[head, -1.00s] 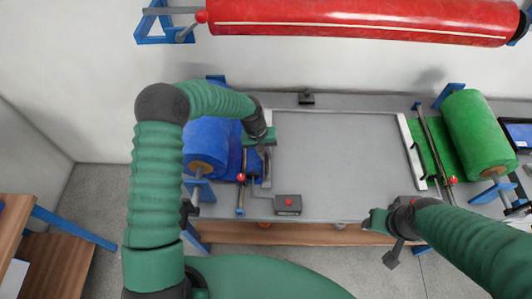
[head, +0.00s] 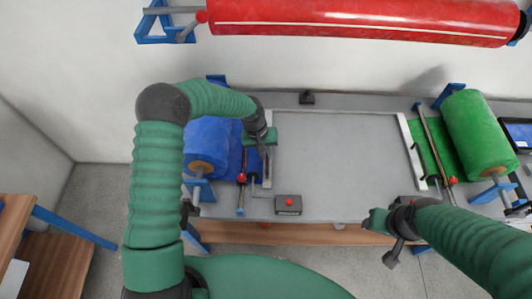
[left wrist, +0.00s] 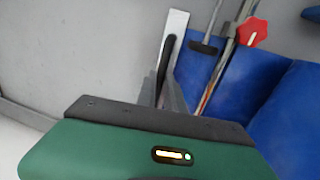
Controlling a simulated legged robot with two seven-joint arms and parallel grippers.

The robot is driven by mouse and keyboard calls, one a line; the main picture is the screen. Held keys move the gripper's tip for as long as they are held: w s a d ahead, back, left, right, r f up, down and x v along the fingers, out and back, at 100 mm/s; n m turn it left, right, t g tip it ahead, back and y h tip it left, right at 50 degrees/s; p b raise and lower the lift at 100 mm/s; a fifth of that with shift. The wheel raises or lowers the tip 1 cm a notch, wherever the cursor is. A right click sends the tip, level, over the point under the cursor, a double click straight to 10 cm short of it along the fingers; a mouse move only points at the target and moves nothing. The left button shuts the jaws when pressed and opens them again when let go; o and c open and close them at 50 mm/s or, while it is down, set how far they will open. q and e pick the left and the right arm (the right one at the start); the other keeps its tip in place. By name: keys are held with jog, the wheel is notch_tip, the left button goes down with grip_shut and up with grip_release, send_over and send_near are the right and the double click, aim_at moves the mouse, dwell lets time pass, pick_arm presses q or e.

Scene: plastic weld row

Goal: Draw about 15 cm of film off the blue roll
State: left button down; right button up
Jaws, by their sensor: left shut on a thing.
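The blue roll (head: 205,145) lies on its holder at the left of the bench, and blue film (head: 253,160) runs from it to the left edge of the grey plate. A white bar (left wrist: 178,22) with a black handle (left wrist: 168,48) stands beside the blue film in the left wrist view. My left gripper (left wrist: 163,92) is shut at that handle and seems to hold it; my gripper's body hides the lower part. In the head view my left gripper (head: 264,152) is over the film's end. My right gripper (head: 376,221) is at the bench's front edge; its fingers do not show clearly.
The grey plate (head: 340,150) is bare. A box with a red button (head: 288,204) sits at its front left. A green roll (head: 478,130) stands at right, and a red roll (head: 365,20) hangs behind.

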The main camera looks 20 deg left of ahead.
pick_arm(q)
jog(key=d, duration=0.2)
jog(key=w+d+b, duration=0.1)
jog(key=d, duration=0.2)
jog(key=w+d+b, duration=0.1)
jog(key=d, duration=0.1)
jog(key=shift+w+d, duration=0.25)
jog(key=shift+d, duration=0.05)
jog(key=d, duration=0.2)
jog(key=w+d, duration=0.1)
jog(key=d, duration=0.1)
jog(key=shift+w+d+r, duration=0.1)
jog(key=shift+d, duration=0.25)
jog(key=shift+a, duration=0.25)
jog(key=c, duration=1.5)
grip_release()
jog(key=shift+a, duration=0.35)
jog(key=shift+o, duration=0.2)
jog(key=shift+d, duration=0.2)
jog(key=shift+r, duration=0.2)
jog(key=s+a+r+b, duration=0.1)
jog(key=a+r, duration=0.2)
jog(key=r, duration=1.3)
jog(key=shift+b, duration=0.35)
